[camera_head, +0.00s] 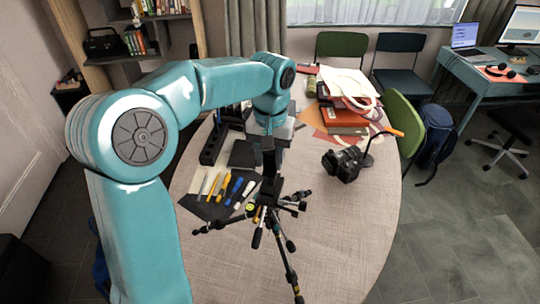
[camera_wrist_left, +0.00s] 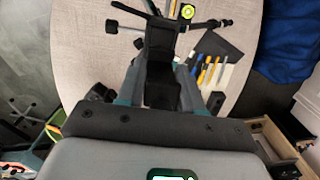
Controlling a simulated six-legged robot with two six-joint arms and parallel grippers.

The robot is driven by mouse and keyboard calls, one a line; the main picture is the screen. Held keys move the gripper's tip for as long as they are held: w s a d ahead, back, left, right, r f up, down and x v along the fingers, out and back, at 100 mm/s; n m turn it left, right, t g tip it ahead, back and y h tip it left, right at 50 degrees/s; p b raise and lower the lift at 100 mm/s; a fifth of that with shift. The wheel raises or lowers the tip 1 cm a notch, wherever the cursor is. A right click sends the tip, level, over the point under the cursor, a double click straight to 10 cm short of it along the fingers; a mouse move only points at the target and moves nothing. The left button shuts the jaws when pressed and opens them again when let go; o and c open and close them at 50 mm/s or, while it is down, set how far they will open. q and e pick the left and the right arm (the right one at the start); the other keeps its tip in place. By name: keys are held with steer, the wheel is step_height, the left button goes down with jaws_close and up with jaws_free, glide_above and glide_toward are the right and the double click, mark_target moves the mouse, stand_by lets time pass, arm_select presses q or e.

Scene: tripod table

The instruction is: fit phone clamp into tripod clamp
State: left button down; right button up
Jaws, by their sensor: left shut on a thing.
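My left gripper (camera_head: 268,143) points down over the round table, and its fingers also show in the left wrist view (camera_wrist_left: 160,88). It is shut on the black phone clamp (camera_head: 268,161), which fills the space between the fingers in the left wrist view (camera_wrist_left: 160,45). The black tripod (camera_head: 289,266) has its legs spread on the table, with its head directly below the phone clamp. A round green bubble level shows beside the tripod head (camera_wrist_left: 187,11). The clamp hides part of the tripod head, so I cannot tell whether they touch. My right gripper is out of view.
The wooden round table (camera_head: 345,235) is clear at the front right. A dark mat with pens and tools (camera_head: 222,192) lies left of the tripod. A black camera (camera_head: 343,163) stands to the right. Books and papers (camera_head: 345,118) are piled at the back.

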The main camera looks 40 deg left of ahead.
arm_select(q)
steer(key=shift+f, duration=0.1)
steer(key=shift+f+b, duration=0.3)
steer(key=shift+f+b, duration=0.3)
steer(key=shift+f, duration=0.15)
steer(key=c, duration=0.7)
jaws_free()
steer(key=shift+o, duration=0.2)
steer(key=shift+r, duration=0.1)
step_height(320, 180, up, 16)
steer(key=p, duration=0.2)
steer(key=shift+w+a+r, duration=0.15)
steer(key=shift+w+a, duration=0.05)
steer(key=shift+w, duration=0.1)
